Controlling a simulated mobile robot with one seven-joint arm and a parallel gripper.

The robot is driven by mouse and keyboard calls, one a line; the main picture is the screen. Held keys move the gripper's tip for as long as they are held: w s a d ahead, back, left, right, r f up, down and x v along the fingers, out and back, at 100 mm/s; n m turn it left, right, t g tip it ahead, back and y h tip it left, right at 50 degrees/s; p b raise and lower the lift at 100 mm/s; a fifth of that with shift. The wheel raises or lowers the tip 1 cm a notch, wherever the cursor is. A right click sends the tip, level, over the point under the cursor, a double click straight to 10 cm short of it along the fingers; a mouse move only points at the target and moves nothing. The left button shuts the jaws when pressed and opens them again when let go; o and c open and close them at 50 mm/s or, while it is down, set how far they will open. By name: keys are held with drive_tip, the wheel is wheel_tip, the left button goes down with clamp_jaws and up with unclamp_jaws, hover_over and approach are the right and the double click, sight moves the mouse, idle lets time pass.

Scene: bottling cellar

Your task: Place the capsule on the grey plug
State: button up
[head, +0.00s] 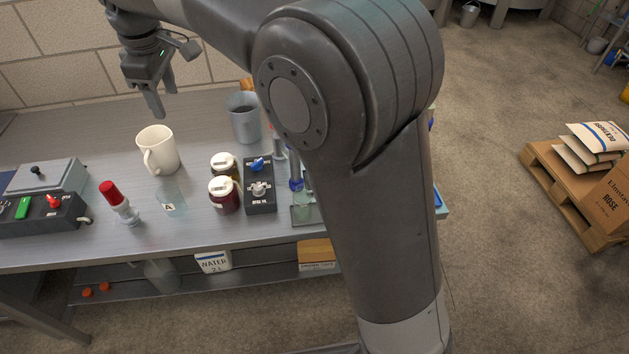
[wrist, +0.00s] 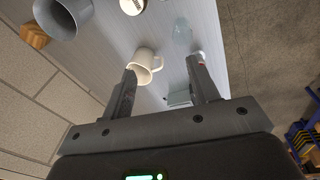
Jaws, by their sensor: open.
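A red capsule-like cap (head: 109,192) sits on top of a pale, slim stand (head: 124,211) at the front left of the bench. I cannot tell if this is the task's capsule. A grey knob-like piece (head: 259,189), possibly the grey plug, is on a dark box (head: 261,205) beside a blue one (head: 256,164). My gripper (head: 162,100) is open and empty, above the back of the bench near the cream mug (head: 157,150). In the wrist view my gripper (wrist: 164,82) has its fingers apart, with the mug (wrist: 144,66) beyond them. A red bit (wrist: 202,66) shows by the right finger.
Two white-lidded jars (head: 223,195) stand left of the dark box. A clear glass labelled A (head: 171,200) stands by the red-topped stand. A grey metal cup (head: 244,118) is at the back. Switch boxes (head: 42,217) fill the left end. My arm hides the bench's right part.

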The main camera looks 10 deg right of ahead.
drive_tip(key=s+d+r+m+t, duration=0.1)
drive_tip(key=s+d+m, duration=0.35)
drive_tip(key=d, duration=0.65)
drive_tip(key=s+d+r+m+t, duration=0.1)
drive_tip(key=s+d+m, duration=0.35)
drive_tip(key=d, duration=0.65)
drive_tip(key=s+d+f+m+t, duration=0.1)
drive_tip(key=s+d+f+m, duration=0.2)
drive_tip(key=s+d, duration=0.3)
drive_tip(key=s+d+f+m+t, duration=0.1)
drive_tip(key=s+d+f+m, duration=0.2)
drive_tip(key=s, duration=0.6)
drive_tip(key=d+f, duration=0.2)
drive_tip(key=d, duration=0.1)
drive_tip(key=shift+d+m+h, duration=0.15)
drive_tip(key=shift+m+h, duration=0.25)
